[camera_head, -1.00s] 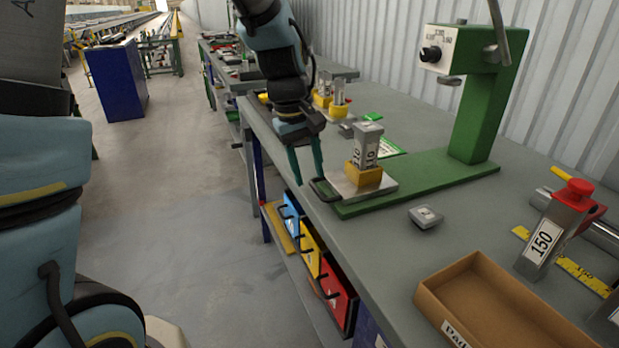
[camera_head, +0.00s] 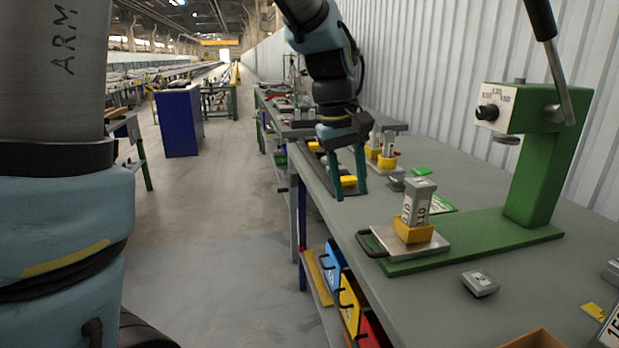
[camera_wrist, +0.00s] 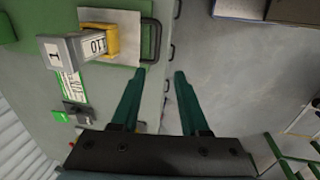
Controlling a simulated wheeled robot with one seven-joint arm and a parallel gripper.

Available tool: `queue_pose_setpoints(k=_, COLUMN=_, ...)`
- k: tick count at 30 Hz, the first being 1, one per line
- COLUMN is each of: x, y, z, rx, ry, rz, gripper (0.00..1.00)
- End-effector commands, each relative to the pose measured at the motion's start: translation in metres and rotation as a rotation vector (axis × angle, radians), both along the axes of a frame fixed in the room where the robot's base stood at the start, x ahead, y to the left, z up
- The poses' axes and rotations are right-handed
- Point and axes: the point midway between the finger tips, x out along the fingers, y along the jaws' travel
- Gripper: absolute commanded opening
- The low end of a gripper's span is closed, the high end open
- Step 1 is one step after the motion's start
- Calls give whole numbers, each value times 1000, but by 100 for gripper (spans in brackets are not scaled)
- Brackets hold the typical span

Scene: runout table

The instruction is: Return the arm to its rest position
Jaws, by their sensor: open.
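My gripper (camera_head: 347,192) is open and empty in the head view. Its two teal fingers point down near the table's left edge, behind the metal plate (camera_head: 437,247) with the black handle. In the wrist view my gripper (camera_wrist: 160,75) shows its fingers apart with only the table edge and floor between them. A grey block in a yellow holder (camera_head: 414,232) stands on that plate; it also shows at the upper left of the wrist view (camera_wrist: 98,38). The gripper is apart from both.
The green press stand (camera_head: 535,170) rises from its base on the grey table (camera_head: 420,315). A small grey block (camera_head: 480,283) lies in front. More yellow-based blocks (camera_head: 381,152) stand behind the gripper. Coloured bins (camera_head: 349,300) sit below. Floor (camera_head: 220,250) left of the table is clear.

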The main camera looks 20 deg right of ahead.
Motion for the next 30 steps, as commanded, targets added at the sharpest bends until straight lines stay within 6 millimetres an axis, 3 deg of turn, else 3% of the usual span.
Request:
queue_pose_setpoints(k=4, x=6, y=11, z=-4, rx=6, ry=-6, rz=5, gripper=45)
queue_pose_setpoints(k=7, x=22, y=44, z=-16, rx=21, ry=-29, rz=15, gripper=45)
queue_pose_setpoints(k=13, x=48, y=165, z=-57, rx=86, ry=-99, rz=19, gripper=45)
queue_pose_setpoints(k=15, x=46, y=206, z=-70, rx=112, ry=-118, rz=12, gripper=45)
queue_pose_setpoints(k=19, x=34, y=264, z=-88, rx=149, ry=-140, rz=-5, gripper=45)
queue_pose_setpoints(k=24, x=19, y=300, z=-100, rx=176, ry=-151, rz=-24, gripper=45)
queue_pose_setpoints(k=30, x=16, y=305, z=-103, rx=181, ry=-154, rz=-32, gripper=45)
